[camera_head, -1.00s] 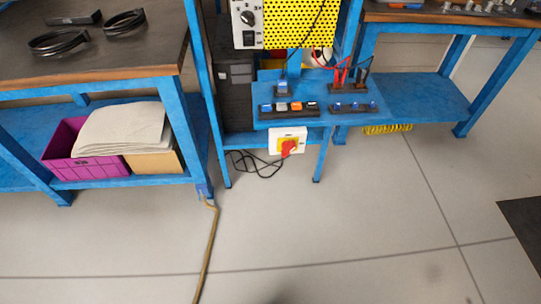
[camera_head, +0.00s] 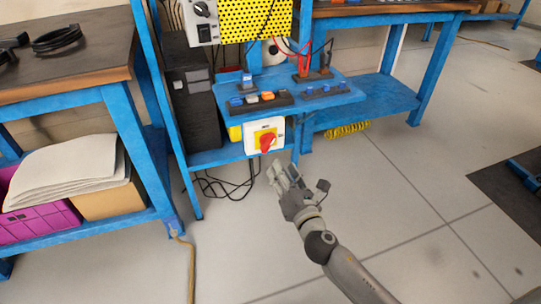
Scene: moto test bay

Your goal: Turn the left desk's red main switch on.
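The red main switch (camera_head: 267,143) is a rotary knob on a yellow plate, set in a white box (camera_head: 251,134) below the front edge of the left desk's blue shelf (camera_head: 345,92). The knob looks tilted; I cannot tell on from off. My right gripper (camera_head: 302,178) is below and slightly right of the switch box in the picture, apart from the knob. Its fingers look spread, with nothing between them. My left gripper is not in view.
Black cables (camera_head: 232,185) hang below the switch box. Small button rows (camera_head: 262,99) sit on the shelf above, under a yellow perforated panel (camera_head: 255,18). A blue bench with a magenta crate (camera_head: 38,222) stands left. A tan hose (camera_head: 187,262) lies on the open floor.

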